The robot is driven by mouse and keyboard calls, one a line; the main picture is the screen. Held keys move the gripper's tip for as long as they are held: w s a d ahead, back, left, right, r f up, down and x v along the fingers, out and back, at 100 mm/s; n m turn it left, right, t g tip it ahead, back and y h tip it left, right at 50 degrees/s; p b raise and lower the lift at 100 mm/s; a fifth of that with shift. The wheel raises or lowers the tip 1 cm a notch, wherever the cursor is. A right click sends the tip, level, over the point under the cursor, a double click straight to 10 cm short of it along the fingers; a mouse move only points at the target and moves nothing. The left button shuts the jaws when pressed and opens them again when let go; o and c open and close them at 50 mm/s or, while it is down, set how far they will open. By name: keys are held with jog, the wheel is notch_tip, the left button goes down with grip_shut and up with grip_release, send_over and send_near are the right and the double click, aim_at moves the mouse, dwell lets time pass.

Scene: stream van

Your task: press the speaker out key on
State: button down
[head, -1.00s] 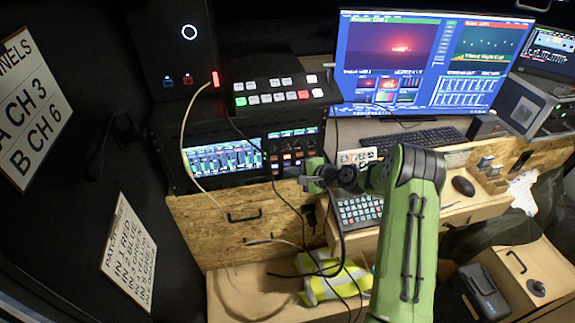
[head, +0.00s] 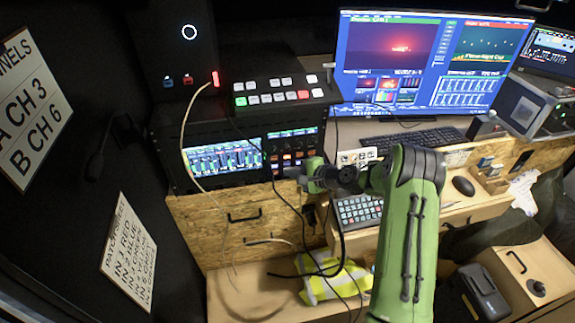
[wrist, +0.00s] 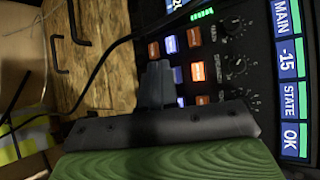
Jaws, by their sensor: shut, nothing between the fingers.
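The audio rack unit (head: 292,146) has a block of small lit orange and blue keys below its screens. In the wrist view the keys show beside my fingers: an orange key (wrist: 193,37), a blue key (wrist: 171,44) and another orange key (wrist: 198,71). I cannot read any label that marks the speaker out key. My gripper (head: 291,172) is shut and empty, right in front of the lower part of this key block. In the wrist view the closed fingers (wrist: 157,80) cover part of the block. I cannot tell whether the tips touch a key.
A black cable (wrist: 100,65) hangs close beside my gripper, and a pale cable (head: 186,130) hangs over the rack's left screen. A video switcher (head: 275,92) sits above the rack. A wooden drawer front (head: 225,215) is below. A keypad (head: 358,209) lies to the right.

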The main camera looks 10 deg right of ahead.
jog(key=shift+w, duration=0.1)
dwell(0.3)
jog(key=shift+w, duration=0.35)
jog(key=shift+w, duration=0.25)
dwell(0.3)
jog(key=shift+s, duration=0.1)
jog(key=s+b, duration=0.1)
jog(key=s, duration=0.6)
dwell(0.6)
jog(key=shift+s, duration=0.1)
